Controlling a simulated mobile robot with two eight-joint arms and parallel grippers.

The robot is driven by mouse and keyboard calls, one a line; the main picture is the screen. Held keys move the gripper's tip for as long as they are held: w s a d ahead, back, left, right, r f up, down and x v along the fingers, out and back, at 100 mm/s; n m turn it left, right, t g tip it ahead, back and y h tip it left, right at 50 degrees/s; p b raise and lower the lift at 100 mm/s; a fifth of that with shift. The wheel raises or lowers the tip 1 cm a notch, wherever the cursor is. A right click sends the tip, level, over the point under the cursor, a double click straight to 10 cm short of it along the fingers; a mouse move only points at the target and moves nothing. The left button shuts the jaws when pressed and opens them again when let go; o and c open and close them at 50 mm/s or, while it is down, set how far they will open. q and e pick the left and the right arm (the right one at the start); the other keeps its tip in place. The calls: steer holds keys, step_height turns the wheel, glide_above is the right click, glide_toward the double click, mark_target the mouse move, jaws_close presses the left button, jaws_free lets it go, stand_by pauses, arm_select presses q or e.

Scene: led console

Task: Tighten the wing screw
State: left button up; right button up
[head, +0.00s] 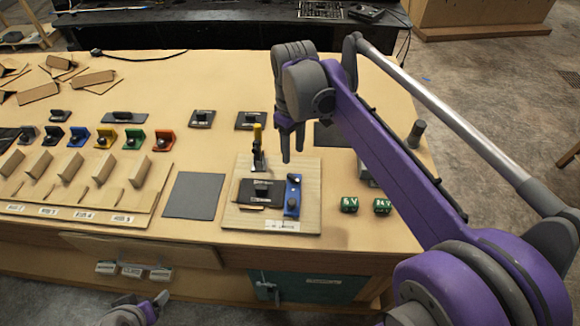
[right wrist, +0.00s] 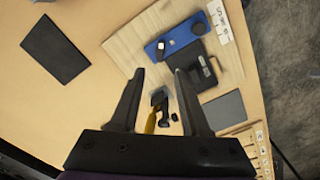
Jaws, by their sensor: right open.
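A light wooden board (head: 232,217) on the table carries a black block (head: 262,191), a blue block (head: 293,196) with dark knobs, and an upright yellow-handled lever (head: 257,134). My right gripper (head: 292,154) is open and empty above the back of the board. In the right wrist view the yellow handle (right wrist: 150,123) shows between its fingers, lower down. My left gripper (head: 150,308) is partly visible at the bottom edge; its jaw opening is unclear.
A dark grey pad (head: 195,195) lies left of the board. Several coloured blocks (head: 106,137) line the left, behind a wooden rack (head: 152,205). A grey post (head: 416,133) stands near the right edge.

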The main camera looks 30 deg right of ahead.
mark_target(292, 177)
step_height(292, 177, down, 9)
steer(key=shift+s, duration=0.1)
stand_by(0.3)
jaws_close()
